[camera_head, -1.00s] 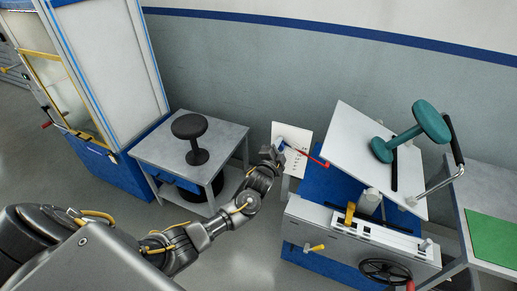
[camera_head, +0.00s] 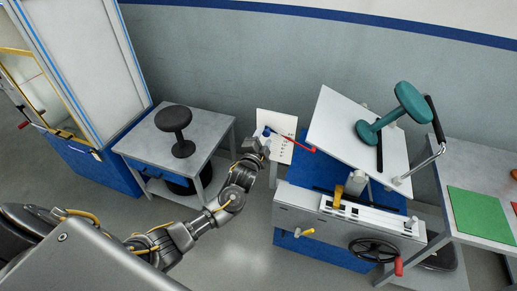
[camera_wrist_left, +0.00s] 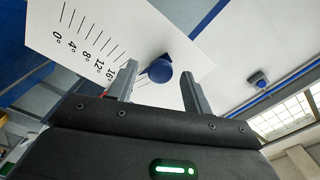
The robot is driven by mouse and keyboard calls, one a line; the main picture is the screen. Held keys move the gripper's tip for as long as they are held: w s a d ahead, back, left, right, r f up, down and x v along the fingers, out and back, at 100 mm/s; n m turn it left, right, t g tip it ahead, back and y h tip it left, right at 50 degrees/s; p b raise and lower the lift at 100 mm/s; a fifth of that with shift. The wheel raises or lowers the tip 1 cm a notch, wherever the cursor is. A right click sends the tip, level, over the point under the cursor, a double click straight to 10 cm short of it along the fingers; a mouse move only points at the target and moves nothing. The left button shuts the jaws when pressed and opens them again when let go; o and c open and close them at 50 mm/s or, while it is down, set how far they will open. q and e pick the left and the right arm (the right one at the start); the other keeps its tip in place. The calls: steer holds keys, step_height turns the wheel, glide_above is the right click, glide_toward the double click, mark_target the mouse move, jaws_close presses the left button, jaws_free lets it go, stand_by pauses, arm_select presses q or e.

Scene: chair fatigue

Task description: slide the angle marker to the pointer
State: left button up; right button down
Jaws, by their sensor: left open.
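The angle marker is a blue knob (camera_wrist_left: 160,71) on the white scale plate (camera_wrist_left: 110,28), near the 16° end of the printed marks. In the head view the marker (camera_head: 267,131) shows small on the plate's left part (camera_head: 283,121). My right gripper is out of view.
The rig's white tilted board (camera_head: 335,130) carries a teal stool (camera_head: 409,103) right of the plate. A grey table (camera_head: 205,150) with a black stool (camera_head: 175,122) stands to the left. A handwheel (camera_head: 374,250) and a bench with a green mat (camera_head: 478,217) are at right.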

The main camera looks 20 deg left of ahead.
arm_select(q)
steer(key=s+b, duration=0.1)
steer(key=s, duration=0.7)
steer(key=shift+d, duration=0.4)
step_height(320, 180, down, 19)
steer(key=s+a+n+g, duration=0.1)
steer(key=s+n+g, duration=0.1)
steer(key=n+g, duration=0.2)
steer(key=s+a+f+n+g+h+b, duration=0.1)
steer(key=s+f+g, duration=0.1)
steer(key=s+f, duration=0.5)
steer(key=s+a+f+n+g, duration=0.15)
steer(key=s+f, duration=0.25)
steer(key=f, duration=0.6)
steer(key=s+f+n+g, duration=0.2)
steer(key=s+f+g, duration=0.3)
steer(key=s+f, duration=0.95)
steer(key=s+d+f+g+b, duration=0.1)
steer(key=s+f+g, duration=0.1)
steer(key=s, duration=1)
steer(key=s+d+f+n+g, duration=0.1)
steer(key=s+f+g, duration=0.1)
steer(key=s, duration=1)
steer(key=shift+s+d+f+h+b, duration=0.3)
steer(key=shift+d+f+b, duration=0.05)
steer(key=shift+f, duration=0.25)
